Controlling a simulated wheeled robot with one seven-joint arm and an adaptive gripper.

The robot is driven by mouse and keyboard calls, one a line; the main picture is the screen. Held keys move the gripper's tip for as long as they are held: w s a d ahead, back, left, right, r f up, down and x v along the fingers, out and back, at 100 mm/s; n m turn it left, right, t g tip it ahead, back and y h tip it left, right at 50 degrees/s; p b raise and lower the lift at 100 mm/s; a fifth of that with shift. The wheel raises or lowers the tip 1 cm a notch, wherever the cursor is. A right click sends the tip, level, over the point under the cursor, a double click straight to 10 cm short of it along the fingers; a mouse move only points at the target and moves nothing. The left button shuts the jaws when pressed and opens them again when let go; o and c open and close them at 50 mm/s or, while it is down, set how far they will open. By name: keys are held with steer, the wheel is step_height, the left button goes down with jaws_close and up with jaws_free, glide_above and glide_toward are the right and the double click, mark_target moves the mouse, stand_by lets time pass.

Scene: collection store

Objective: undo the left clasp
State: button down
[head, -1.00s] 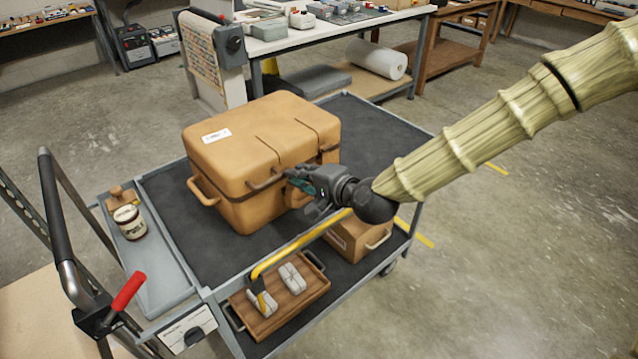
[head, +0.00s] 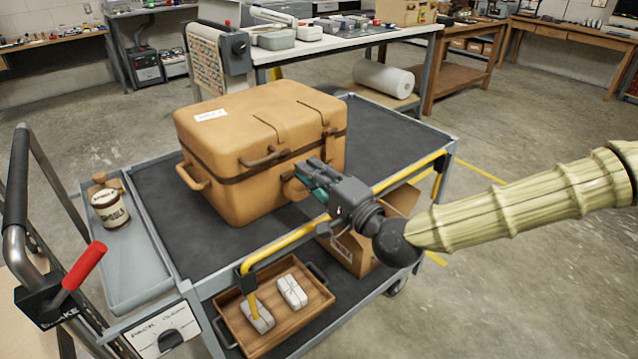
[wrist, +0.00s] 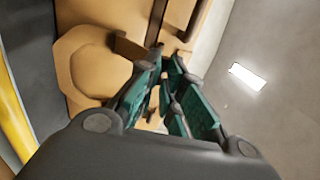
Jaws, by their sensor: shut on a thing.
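A tan case (head: 225,140) with a white label stands shut on the cart, a dark band running around its seam. The right clasp (head: 326,131) shows farther right. A tan rounded part (head: 293,189) sits lower on the front, partly behind my gripper.
The cart's yellow rail (head: 290,240) runs below my gripper. A wooden tray (head: 262,328) with two pale wrapped blocks and a cardboard box (head: 352,252) are on the lower shelf. A labelled jar (head: 110,210) stands left. Dark mat (head: 395,130) is bare right of the case.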

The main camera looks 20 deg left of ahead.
step_height(320, 180, down, 6)
steer(key=s+d+t+y+b, duration=0.1)
steer(key=t+y+b, duration=0.1)
steer(key=b, duration=1)
steer(key=shift+d+r+t+y, duration=0.15)
steer(key=shift+d+t+y, duration=0.15)
steer(key=shift+y, duration=0.6)
steer(key=c, duration=1.8)
jaws_free()
steer(key=shift+a, duration=0.2)
steer(key=shift+c, duration=0.2)
steer(key=shift+d, duration=0.1)
